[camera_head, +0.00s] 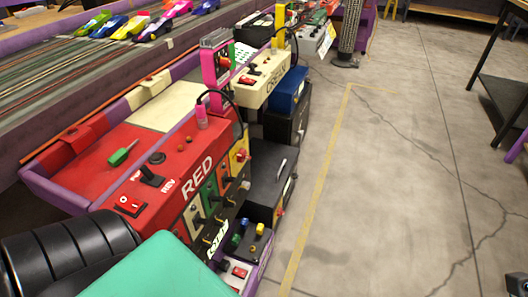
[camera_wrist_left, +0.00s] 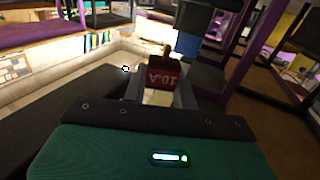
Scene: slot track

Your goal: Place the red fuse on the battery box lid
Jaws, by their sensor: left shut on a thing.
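The red fuse (camera_wrist_left: 163,72), marked "10A", shows in the left wrist view. It is between the fingers of my left gripper (camera_wrist_left: 158,92), which is shut on it; the fingers are mostly hidden. In the head view only my black ribbed arm and teal housing show at bottom left, and they hide the gripper and fuse. My right gripper is in neither view.
The red station (camera_head: 110,165) with switches and a green screwdriver (camera_head: 122,154) stands at left. A small bin with coloured knobs (camera_head: 245,238) sits in front of the dark box. A cream station (camera_head: 262,80) is behind.

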